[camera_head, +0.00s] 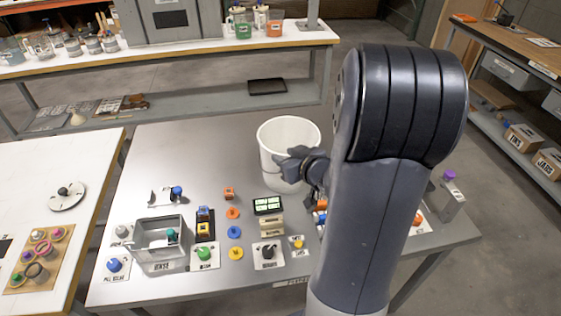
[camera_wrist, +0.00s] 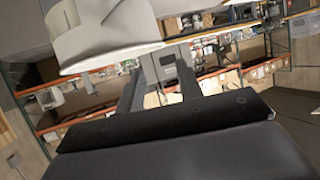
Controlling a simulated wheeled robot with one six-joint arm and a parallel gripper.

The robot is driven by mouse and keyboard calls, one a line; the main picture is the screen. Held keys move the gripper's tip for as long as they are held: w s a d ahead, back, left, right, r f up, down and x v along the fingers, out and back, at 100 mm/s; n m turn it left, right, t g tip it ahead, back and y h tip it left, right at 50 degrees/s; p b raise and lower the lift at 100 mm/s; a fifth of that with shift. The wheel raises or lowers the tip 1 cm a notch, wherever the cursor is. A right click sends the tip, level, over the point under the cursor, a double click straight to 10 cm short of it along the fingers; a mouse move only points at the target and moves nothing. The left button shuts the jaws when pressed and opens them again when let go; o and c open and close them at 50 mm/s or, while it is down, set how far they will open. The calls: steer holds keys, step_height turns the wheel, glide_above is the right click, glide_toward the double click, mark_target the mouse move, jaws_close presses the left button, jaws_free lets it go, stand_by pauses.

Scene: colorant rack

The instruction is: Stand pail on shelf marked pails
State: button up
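The white pail (camera_head: 277,134) stands upright with its open top facing up, at the back of the grey metal table (camera_head: 170,145). My gripper (camera_head: 284,163) is at the pail's near right side and overlaps its wall. In the wrist view the pail (camera_wrist: 105,38) fills the upper left, and the two dark fingers of my gripper (camera_wrist: 160,72) are apart, with background visible between them. Whether they touch the pail is unclear. My arm hides part of the table. No shelf marked pails is readable.
A grey bin (camera_head: 163,240), coloured knobs and small labelled blocks crowd the table's front half. A long bench (camera_head: 200,55) with jars and a lower shelf (camera_head: 195,103) stands behind. A shelving unit (camera_head: 515,75) with labelled boxes is at right. Floor shows between them.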

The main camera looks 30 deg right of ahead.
mark_target(267, 149)
steer(key=x, duration=1)
steer(key=shift+w+a+f, duration=0.15)
steer(key=shift+w+a, duration=0.05)
steer(key=shift+w, duration=0.15)
steer(key=shift+c, duration=0.2)
jaws_close()
stand_by(1.0)
